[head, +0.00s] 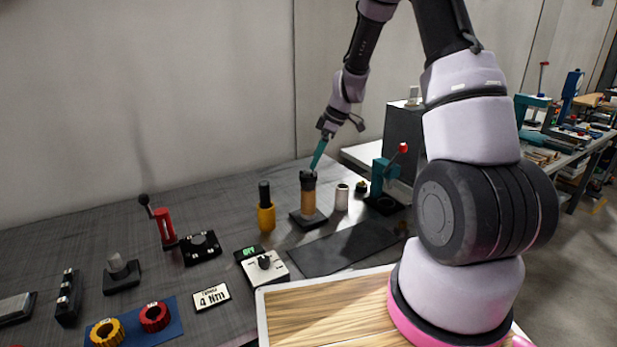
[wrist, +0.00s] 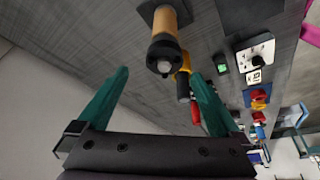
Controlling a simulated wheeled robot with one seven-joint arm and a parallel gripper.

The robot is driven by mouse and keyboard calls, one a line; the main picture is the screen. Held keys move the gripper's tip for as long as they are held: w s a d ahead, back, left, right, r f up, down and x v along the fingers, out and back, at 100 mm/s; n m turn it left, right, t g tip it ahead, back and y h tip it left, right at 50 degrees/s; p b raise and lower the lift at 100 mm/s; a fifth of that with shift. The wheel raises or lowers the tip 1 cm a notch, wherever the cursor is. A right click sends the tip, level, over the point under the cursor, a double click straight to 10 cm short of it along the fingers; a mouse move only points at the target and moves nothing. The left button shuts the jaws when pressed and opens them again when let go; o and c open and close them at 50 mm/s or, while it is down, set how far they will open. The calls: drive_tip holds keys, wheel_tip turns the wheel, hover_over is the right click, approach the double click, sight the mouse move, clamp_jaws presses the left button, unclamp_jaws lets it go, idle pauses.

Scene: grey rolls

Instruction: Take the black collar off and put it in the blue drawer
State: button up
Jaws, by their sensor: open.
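The black collar (head: 308,177) sits around the top of an upright tan roll (head: 308,200), which stands on a dark square base on the bench. In the wrist view, the collar (wrist: 158,48) shows as a dark ring, with a light grey end in its middle. My gripper (head: 315,164) is just above the collar in the head view. In the wrist view, its teal fingers (wrist: 160,74) are spread wide and empty, with the collar between and beyond their tips. I cannot make out a blue drawer in either view.
A yellow holder with a black-topped tool (head: 266,215) stands left of the roll. A pale cylinder (head: 342,198) and a teal press with a red knob (head: 383,178) stand to the right. A dark flat mat (head: 345,248) lies bare in front.

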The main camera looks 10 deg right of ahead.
sight(311, 171)
drive_tip(key=x, duration=0.5)
drive_tip(key=shift+s+f, duration=0.15)
drive_tip(key=shift+s, duration=0.25)
clamp_jaws()
